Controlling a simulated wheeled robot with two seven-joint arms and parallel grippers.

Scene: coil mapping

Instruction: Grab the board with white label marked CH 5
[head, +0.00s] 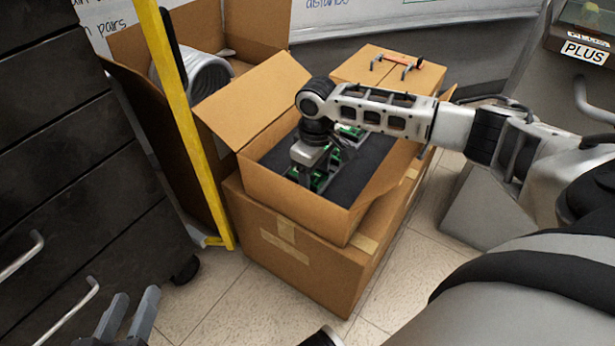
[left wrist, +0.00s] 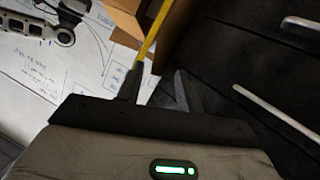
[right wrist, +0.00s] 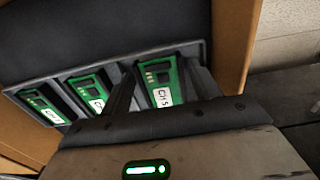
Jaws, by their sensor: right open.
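Green boards with white labels stand in slots of a dark foam insert in an open cardboard box (head: 290,205). In the right wrist view, the right-hand board (right wrist: 160,78) has a label that appears to read CH 5. My right gripper (right wrist: 165,88) is open, with one finger on each side of this board; I cannot tell whether they touch it. In the head view my right gripper (head: 322,170) is low over the box and hides part of the boards. My left gripper (head: 128,318) is open and empty at the lower left.
Two more green boards, a middle one (right wrist: 88,90) and a left one (right wrist: 42,106), sit beside it. The open box rests on a closed carton (head: 290,255). A yellow post (head: 185,115) and black drawers (head: 75,160) stand left. Floor (head: 215,300) is clear in front.

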